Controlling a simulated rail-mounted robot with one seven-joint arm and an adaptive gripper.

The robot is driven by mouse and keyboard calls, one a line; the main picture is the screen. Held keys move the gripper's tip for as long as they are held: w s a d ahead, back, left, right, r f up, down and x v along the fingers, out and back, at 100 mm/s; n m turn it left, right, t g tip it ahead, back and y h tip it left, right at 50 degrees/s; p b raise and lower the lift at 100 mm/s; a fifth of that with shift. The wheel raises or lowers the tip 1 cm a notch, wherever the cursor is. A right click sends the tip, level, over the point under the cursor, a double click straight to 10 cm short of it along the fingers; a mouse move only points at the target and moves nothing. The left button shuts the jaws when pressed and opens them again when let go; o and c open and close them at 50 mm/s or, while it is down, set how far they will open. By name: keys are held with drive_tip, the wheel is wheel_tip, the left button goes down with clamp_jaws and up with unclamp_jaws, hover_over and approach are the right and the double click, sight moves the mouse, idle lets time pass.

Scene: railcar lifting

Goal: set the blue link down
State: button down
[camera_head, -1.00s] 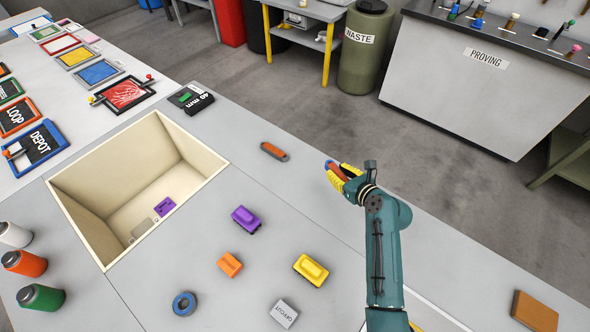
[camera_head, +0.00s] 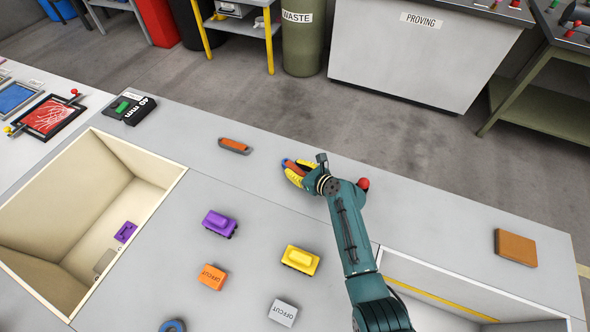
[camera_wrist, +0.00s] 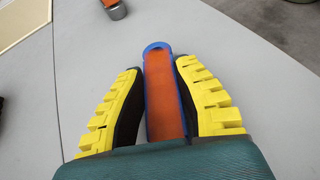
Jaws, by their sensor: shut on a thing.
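The blue link (camera_wrist: 151,51) has a blue rim and a rounded, eye-like far end, with an orange-brown middle. It lies lengthwise between the yellow-and-black fingers of my gripper (camera_wrist: 162,100) in the wrist view. In the head view the link (camera_head: 287,163) shows at the fingertips of my gripper (camera_head: 296,170), over the grey bench near its far edge. My gripper is shut on the link. I cannot tell whether the link touches the bench top. Its near end is hidden by the wrist.
An orange link with grey ends (camera_head: 234,146) lies to the left. A purple railcar (camera_head: 219,223), a yellow railcar (camera_head: 300,260) and two offcut blocks sit nearer. A cream-walled pit (camera_head: 140,163) opens at left. A brown block (camera_head: 515,248) lies at right.

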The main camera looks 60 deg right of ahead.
drive_tip(key=c, duration=0.9)
unclamp_jaws()
drive_tip(key=shift+f, duration=0.1)
